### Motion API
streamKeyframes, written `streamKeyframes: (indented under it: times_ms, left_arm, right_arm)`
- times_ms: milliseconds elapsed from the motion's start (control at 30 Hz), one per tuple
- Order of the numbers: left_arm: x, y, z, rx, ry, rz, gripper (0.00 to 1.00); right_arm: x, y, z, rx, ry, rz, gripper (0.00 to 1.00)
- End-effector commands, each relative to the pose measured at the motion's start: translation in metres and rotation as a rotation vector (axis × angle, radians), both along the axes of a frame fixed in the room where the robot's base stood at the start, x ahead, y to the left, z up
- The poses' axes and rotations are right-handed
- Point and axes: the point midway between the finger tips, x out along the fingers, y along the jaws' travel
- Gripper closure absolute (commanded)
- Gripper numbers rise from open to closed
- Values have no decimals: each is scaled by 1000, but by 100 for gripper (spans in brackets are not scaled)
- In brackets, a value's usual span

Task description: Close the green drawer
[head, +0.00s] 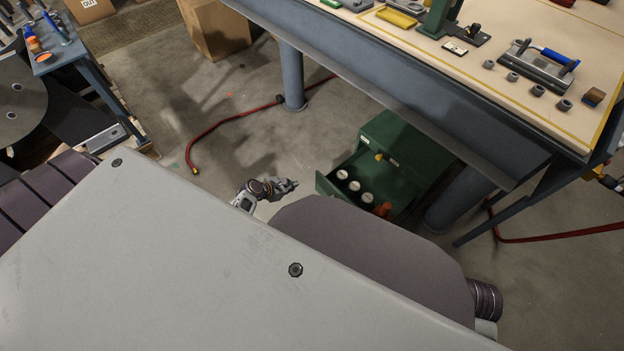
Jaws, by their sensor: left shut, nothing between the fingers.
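The green drawer (326,185) is pulled out of a green cabinet (408,140) that stands on the floor under the workbench. Several white-topped round items and an orange item lie inside it. The drawer's near right part is hidden behind my own body. My left gripper (291,185) is shut and empty, a little to the left of the drawer's front, and appears apart from it. My right gripper is not in view.
The workbench (450,92) with tools on it overhangs the cabinet. Its blue-grey leg (292,75) stands behind. A red hose (225,122) lies on the floor. A cardboard box (214,28) stands at the back. The floor left of the drawer is mostly clear.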

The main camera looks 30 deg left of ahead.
Motion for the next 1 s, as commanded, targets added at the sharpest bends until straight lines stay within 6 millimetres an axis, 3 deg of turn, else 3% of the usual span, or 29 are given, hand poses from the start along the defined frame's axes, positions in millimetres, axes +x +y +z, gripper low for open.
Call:
streamKeyframes:
  times_ms: [233, 667, 1000]
  left_arm:
    - [0, 0, 0, -88, 32, 86, 100]
    - [1, 0, 0, -96, 35, 93, 100]
    - [9, -3, -10, -96, 34, 92, 100]
  right_arm:
    - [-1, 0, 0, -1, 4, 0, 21]
    - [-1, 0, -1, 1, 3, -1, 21]
    - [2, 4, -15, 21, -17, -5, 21]
